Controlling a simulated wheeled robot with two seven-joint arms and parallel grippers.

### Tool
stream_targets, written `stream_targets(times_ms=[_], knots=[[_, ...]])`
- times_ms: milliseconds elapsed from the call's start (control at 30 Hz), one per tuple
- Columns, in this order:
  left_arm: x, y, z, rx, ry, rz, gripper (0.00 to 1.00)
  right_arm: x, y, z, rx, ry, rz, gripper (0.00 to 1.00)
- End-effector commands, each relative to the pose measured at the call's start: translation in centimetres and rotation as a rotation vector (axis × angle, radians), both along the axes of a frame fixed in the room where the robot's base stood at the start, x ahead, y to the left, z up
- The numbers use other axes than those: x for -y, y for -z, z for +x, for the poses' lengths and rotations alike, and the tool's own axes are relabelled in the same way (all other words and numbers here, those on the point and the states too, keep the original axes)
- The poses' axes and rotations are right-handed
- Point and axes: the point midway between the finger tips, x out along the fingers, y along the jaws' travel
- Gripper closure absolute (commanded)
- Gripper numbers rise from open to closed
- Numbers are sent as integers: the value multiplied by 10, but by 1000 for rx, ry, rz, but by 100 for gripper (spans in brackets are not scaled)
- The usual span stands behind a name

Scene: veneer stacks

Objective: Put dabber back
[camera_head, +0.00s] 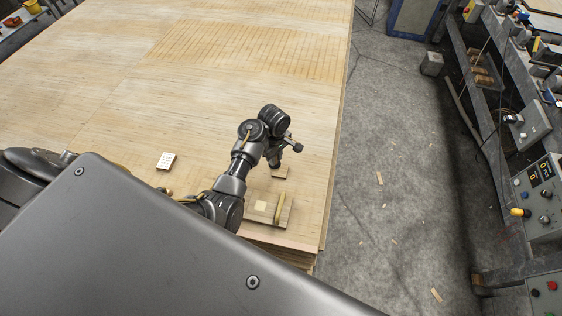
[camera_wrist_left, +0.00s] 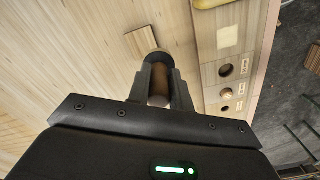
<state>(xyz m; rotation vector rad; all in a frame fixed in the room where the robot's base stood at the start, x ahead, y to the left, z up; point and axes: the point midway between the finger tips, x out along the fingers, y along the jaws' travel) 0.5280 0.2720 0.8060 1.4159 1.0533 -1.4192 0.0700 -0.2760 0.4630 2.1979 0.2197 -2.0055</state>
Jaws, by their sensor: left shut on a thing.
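My left gripper (camera_head: 274,160) reaches over the right part of the veneer stack and points down. In the left wrist view its fingers (camera_wrist_left: 158,75) are shut on the dabber (camera_wrist_left: 159,82), a brown cylinder with a dark far end. A wooden holder board (camera_wrist_left: 207,75) lies to the right of the gripper in that view, with several round holes in a row; one holds a light wooden peg (camera_wrist_left: 227,92). The board also shows in the head view (camera_head: 262,217), just below the gripper. The dabber is apart from the board. My right gripper is not in view.
A small wooden piece (camera_head: 281,172) lies under the gripper. A white card (camera_head: 166,161) lies to the left. The stack's right edge drops to grey floor (camera_head: 375,130).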

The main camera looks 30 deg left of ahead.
Motion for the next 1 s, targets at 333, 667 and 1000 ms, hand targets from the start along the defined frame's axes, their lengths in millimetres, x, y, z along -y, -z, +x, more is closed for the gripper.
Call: stream_targets(times_ms=[333, 667, 1000], knots=[[2, 45, 33, -3, 0, 0, 100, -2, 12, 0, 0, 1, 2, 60], [1, 60, 38, -8, -1, 2, 100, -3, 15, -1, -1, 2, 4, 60], [2, 81, 38, -3, -2, 0, 100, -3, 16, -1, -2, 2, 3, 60]])
